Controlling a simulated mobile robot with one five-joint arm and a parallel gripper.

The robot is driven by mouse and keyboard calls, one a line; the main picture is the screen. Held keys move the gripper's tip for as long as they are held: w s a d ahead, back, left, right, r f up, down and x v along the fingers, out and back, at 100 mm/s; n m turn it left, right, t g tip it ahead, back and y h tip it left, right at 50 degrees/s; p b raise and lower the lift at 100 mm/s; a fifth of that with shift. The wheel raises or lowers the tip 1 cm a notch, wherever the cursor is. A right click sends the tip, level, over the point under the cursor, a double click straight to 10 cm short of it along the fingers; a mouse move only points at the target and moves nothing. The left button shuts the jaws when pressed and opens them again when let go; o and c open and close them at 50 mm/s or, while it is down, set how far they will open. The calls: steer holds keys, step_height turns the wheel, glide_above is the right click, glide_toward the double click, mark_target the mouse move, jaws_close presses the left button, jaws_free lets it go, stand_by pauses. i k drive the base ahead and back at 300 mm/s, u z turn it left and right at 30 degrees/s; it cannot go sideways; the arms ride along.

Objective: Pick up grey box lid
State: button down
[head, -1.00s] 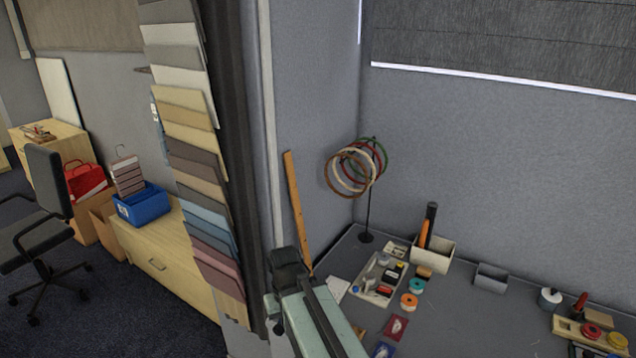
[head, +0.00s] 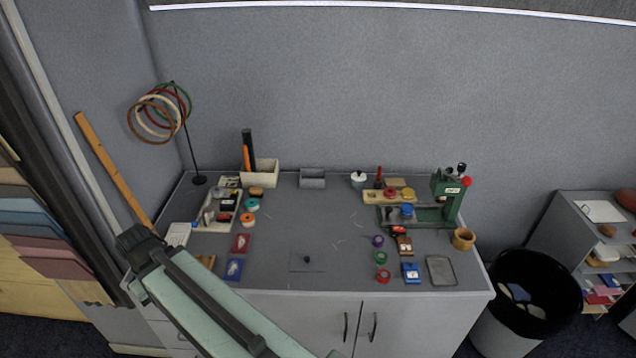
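The grey box lid appears to be the thin flat grey square (head: 307,262) with a small dark knob in its middle. It lies flat near the front edge of the grey table, left of centre, and its colour nearly matches the tabletop. A small open grey box (head: 312,178) stands farther back by the wall. My arm, pale green with dark parts, crosses the lower left of the head view, to the left of the lid and apart from it. I see no fingers of my gripper.
Left of the lid are red and blue packets (head: 234,270) and a parts tray (head: 217,212). Right of it are tape rolls (head: 382,275), a grey metal tray (head: 441,270) and a green press (head: 449,198). A black-rimmed bin (head: 527,290) stands right of the table.

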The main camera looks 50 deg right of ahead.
mark_target(299, 261)
steer(key=z, duration=2.8)
steer(key=k, duration=0.8)
steer(key=u, duration=1.05)
steer(key=i, duration=1)
steer(key=z, duration=0.05)
